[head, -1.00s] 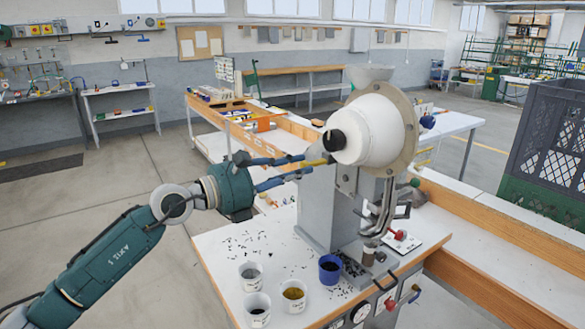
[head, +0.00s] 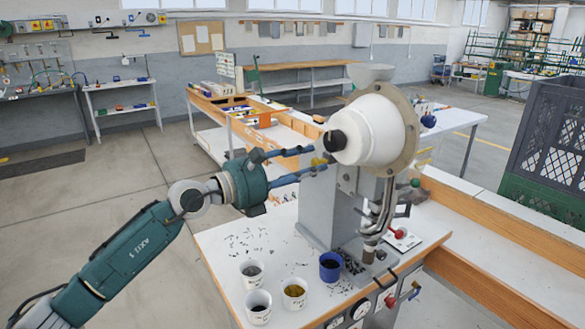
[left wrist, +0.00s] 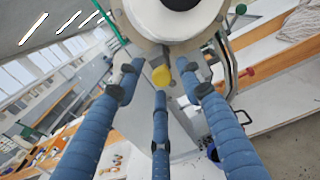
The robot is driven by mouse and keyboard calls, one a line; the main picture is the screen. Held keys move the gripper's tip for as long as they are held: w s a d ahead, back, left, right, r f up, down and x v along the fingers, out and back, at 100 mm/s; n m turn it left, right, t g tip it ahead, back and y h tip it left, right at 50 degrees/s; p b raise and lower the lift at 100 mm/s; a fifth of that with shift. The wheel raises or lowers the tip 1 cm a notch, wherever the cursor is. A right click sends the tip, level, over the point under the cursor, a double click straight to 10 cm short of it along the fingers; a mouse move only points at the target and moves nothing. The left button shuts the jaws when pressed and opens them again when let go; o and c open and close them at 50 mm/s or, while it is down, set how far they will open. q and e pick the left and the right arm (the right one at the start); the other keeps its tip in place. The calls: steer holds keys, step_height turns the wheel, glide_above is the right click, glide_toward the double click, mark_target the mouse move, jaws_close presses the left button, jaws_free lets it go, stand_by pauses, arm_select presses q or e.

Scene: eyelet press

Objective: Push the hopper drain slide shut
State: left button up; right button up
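The white hopper drum (head: 372,130) with a round metal flange sits on top of the grey press column (head: 318,205). A yellow knob (head: 317,161), which looks like the drain slide's end, shows low on the drum's left side. In the left wrist view the yellow knob (left wrist: 162,76) lies between my blue fingers, below the drum. My left gripper (head: 322,156) is open, its fingers spread and reaching to the drum's left side. I cannot tell whether a finger touches the knob. The slide plate itself is hidden. My right gripper is not in view.
Several cups, one of them blue (head: 330,267), stand on the press table (head: 222,270) among scattered small dark pieces. A red-knobbed lever (head: 401,234) is at the column's right. A dark crate (head: 550,140) stands far right.

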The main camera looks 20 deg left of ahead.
arm_select(q)
steer(key=v, duration=1.1)
steer(key=shift+s, duration=0.2)
steer(key=shift+a, duration=0.1)
